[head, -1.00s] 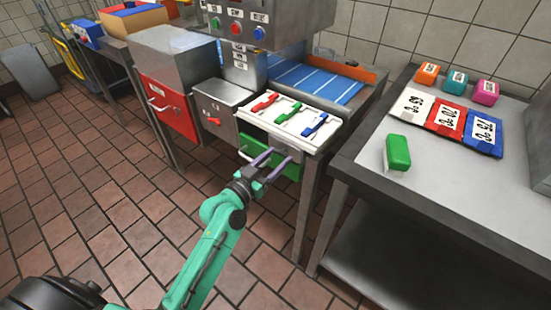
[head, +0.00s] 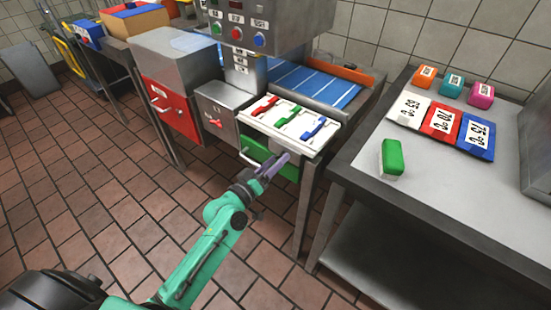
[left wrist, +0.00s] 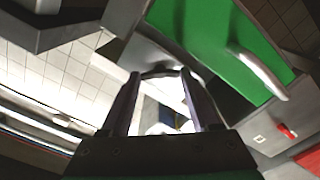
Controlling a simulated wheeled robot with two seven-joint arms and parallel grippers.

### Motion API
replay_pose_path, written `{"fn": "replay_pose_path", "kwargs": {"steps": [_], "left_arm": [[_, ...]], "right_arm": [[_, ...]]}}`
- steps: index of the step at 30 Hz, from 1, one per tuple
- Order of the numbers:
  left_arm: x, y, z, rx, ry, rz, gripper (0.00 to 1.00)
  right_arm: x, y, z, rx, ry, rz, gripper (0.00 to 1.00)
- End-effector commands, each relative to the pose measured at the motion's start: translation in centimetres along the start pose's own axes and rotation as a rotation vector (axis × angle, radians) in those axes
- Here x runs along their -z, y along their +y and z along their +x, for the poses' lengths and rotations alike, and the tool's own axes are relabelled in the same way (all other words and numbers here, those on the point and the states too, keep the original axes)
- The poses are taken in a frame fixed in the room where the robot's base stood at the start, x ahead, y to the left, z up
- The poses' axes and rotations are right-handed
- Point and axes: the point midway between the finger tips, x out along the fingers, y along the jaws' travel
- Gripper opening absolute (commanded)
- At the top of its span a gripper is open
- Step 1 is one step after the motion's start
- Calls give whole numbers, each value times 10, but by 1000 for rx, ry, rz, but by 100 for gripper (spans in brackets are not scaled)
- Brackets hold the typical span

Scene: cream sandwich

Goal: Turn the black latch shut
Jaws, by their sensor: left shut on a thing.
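My left gripper (head: 278,160) is at the front of the steel machine, just below the white tray and over the green drawer front (head: 262,160). In the left wrist view its two fingers (left wrist: 160,78) have a dark curved piece between their tips, which looks like the black latch (left wrist: 160,71). The gripper is shut on it. In the head view the latch is hidden by the fingers. The green front with its pale handle (left wrist: 262,76) also shows in the left wrist view, right of the fingers. My right gripper is not in view.
A white tray (head: 262,122) with red, green and blue handled pieces sits above the gripper. A red lever (head: 215,123) and a red door (head: 170,108) are to the left. A steel table (head: 440,200) on the right holds colored blocks and number cards.

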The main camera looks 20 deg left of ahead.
Motion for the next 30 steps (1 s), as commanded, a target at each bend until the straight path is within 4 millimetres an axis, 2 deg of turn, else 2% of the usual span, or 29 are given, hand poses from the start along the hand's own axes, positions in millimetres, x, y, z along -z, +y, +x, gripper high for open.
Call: {"fn": "replay_pose_path", "kwargs": {"steps": [18,30], "left_arm": [[2,0,0,0,2,-577,7],[1,0,0,0,2,-827,7]], "right_arm": [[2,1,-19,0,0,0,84],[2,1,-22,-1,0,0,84]]}}
